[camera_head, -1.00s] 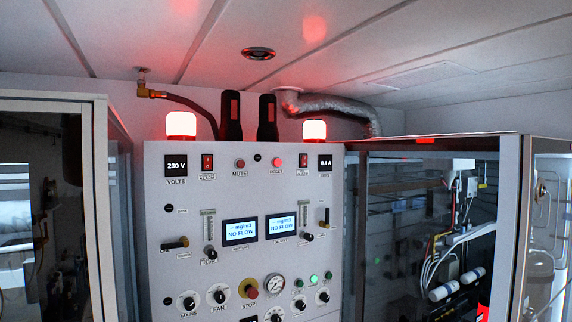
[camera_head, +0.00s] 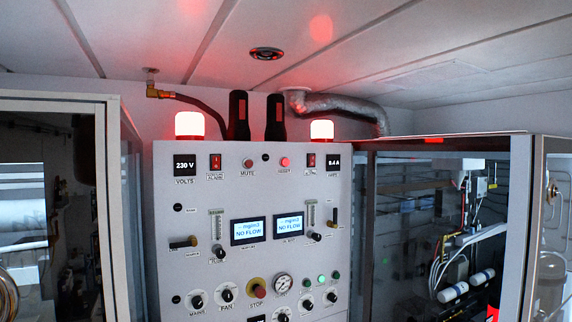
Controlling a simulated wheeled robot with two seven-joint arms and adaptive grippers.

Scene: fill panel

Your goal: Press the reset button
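The reset button (camera_head: 284,161) is a small round red button near the top of the light grey control panel (camera_head: 205,285), above the label RESET. It looks bright red. The similar mute button (camera_head: 248,163) sits to its left and looks darker. Two beacons, a left one (camera_head: 190,124) and a right one (camera_head: 321,130), glow red on top of the panel. Two displays, a left one (camera_head: 249,230) and a right one (camera_head: 288,226), read NO FLOW. Neither of my grippers is in view, and nothing covers the reset button.
Red rocker switches (camera_head: 215,161) flank the buttons. A red stop knob on a yellow ring (camera_head: 257,288), a gauge (camera_head: 283,284) and several knobs sit lower. Glass-fronted cabinets stand left (camera_head: 112,200) and right (camera_head: 522,230). Two black upright objects (camera_head: 238,116) rise behind the panel.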

